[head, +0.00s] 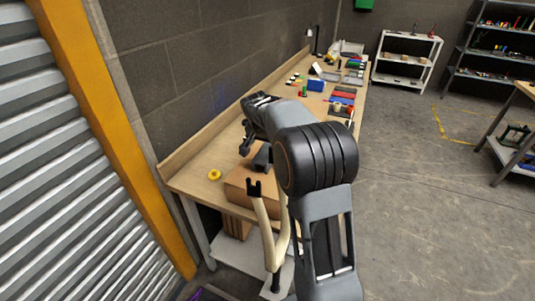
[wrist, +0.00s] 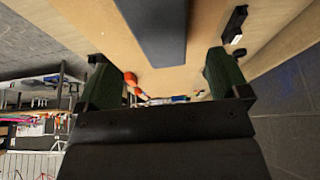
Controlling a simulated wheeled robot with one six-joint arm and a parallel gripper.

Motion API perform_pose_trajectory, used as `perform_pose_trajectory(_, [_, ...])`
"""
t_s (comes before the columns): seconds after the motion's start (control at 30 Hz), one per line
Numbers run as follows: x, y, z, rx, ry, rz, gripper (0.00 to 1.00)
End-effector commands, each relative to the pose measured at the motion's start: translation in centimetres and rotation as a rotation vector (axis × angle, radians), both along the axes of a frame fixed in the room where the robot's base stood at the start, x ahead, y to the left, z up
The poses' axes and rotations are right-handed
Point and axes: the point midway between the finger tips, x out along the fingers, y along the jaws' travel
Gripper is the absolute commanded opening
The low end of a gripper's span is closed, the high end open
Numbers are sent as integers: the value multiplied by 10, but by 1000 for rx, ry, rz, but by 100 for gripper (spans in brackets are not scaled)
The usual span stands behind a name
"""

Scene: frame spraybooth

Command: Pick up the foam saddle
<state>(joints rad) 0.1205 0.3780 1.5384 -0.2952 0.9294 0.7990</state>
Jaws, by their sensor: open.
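A dark blue-grey long block (wrist: 155,30), which looks like the foam saddle, shows at the top of the wrist view on a light wooden surface. In the head view a dark piece (head: 262,158) beside my arm is probably the same thing, partly hidden by the arm. My gripper (wrist: 165,78) is open, its two dark green fingers wide apart. The block lies beyond the gap between them, and nothing is held. In the head view the gripper (head: 246,142) is over the near part of the workbench, small and partly hidden.
The wooden workbench (head: 205,172) runs along the block wall. A brown box (head: 238,188) and a cream forked frame (head: 266,235) stand near my arm. Several small items lie farther back.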

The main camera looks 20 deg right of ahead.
Motion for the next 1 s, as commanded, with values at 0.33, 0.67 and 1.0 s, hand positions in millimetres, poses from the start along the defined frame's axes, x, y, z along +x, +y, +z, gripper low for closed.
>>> perform_pose_trajectory(0.33, [6,-8,-22,0,3,-3,94])
perform_pose_trajectory(0.67, [18,-17,-58,0,2,-5,94])
perform_pose_trajectory(1.0, [19,-18,-62,0,0,-4,92])
